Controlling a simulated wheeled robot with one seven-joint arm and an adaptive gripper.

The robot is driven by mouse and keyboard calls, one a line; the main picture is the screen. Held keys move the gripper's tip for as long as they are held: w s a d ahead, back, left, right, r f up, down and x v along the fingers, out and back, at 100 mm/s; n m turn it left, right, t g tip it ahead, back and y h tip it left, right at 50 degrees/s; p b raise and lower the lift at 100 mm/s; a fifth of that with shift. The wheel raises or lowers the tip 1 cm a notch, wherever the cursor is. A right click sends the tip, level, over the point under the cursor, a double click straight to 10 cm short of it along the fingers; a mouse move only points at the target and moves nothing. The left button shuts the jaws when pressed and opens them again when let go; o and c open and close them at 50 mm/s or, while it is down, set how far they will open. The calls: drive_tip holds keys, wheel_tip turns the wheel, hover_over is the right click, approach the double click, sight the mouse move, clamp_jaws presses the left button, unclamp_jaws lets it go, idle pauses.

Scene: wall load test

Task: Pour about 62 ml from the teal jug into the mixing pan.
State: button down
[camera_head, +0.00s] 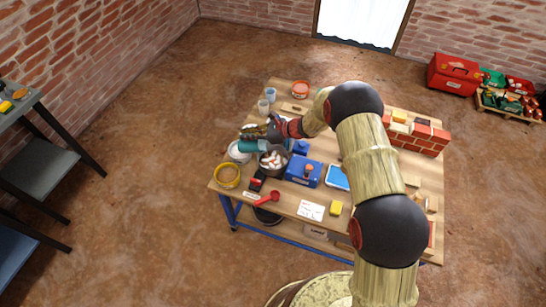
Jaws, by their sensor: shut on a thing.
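The teal jug (252,147) is at the left part of the workbench, tilted far over so that it lies nearly level in the picture. My gripper (256,133) is at its upper side and shut on it. A round whitish pan (233,154), which looks like the mixing pan, is at the jug's left end and partly hidden by it. Whether any liquid is leaving the jug, and how much is in the pan, is too small to tell.
A dark pot (264,168) with pale pieces stands close right of the jug. A blue box (300,172), a yellow ring (227,176), a red scoop (268,198) and clear cups (263,106) are nearby. A small brick wall (418,139) stands at the right.

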drive_tip(key=shift+s+d+r+y+b, duration=0.1)
drive_tip(key=shift+d+r+y+b, duration=0.4)
drive_tip(key=shift+y+b, duration=0.3)
idle(1.1)
drive_tip(key=shift+d+f+t+b, duration=0.1)
drive_tip(key=shift+d+t+b, duration=0.1)
drive_tip(key=shift+t+b, duration=0.1)
